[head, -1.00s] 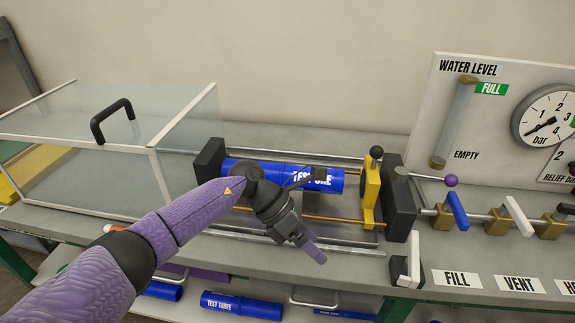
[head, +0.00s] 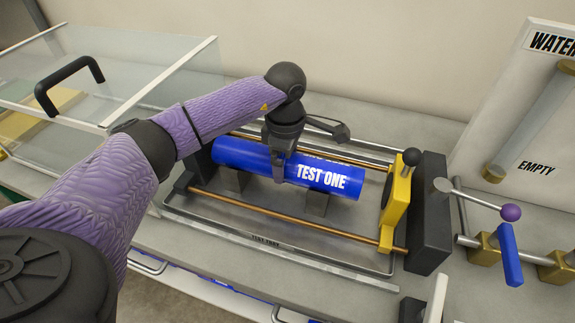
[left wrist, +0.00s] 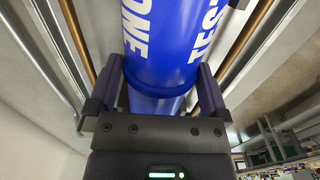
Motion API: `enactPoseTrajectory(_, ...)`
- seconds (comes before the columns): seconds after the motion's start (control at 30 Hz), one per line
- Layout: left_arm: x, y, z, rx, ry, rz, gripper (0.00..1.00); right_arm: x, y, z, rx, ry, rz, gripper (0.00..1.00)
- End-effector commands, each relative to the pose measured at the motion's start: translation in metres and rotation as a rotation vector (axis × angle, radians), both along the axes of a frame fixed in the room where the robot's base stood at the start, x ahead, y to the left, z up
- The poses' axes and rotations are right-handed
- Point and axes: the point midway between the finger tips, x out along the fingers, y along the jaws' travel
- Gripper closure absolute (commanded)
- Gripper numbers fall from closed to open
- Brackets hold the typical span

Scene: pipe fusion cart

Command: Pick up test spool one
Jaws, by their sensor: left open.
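Test spool one is a blue cylinder (head: 330,178) with white "TEST ONE" lettering. It lies across grey support blocks in the test tray, between the dark end block and the yellow clamp plate. My left gripper (head: 285,172) points down over the spool's middle. In the left wrist view the spool (left wrist: 165,50) runs between the two open fingers (left wrist: 160,88), one on each side. I cannot tell whether either finger touches it. My right gripper is not in view.
The yellow clamp plate (head: 395,205) and dark end block (head: 432,215) stand right of the spool. Copper-coloured rods (head: 290,220) run along both sides. A clear hinged cover (head: 130,70) with a black handle (head: 70,85) is at left. A purple-knobbed lever (head: 510,212) and blue valve handle (head: 509,255) are at right.

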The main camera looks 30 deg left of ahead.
Motion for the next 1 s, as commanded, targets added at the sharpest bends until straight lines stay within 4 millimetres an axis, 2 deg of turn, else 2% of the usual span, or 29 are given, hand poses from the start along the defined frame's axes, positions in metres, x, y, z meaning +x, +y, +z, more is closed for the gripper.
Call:
enactPoseTrajectory(0.03,-0.001,0.0,-0.011,-0.001,0.003,0.0,0.0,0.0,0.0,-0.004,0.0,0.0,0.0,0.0)
enactPoseTrajectory(0.1,0.0,0.0,-0.02,-0.002,0.003,-0.001,0.0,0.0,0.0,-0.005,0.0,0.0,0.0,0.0)
enactPoseTrajectory(0.37,0.0,0.0,-0.022,-0.002,0.0,0.0,0.02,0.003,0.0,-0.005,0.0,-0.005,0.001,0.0)
enactPoseTrajectory(0.8,0.0,0.0,-0.022,-0.002,0.0,0.0,0.94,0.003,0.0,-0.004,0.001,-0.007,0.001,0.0)
enactPoseTrajectory(1.0,0.0,0.0,-0.021,-0.003,-0.002,0.0,0.94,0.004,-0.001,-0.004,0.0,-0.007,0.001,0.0)
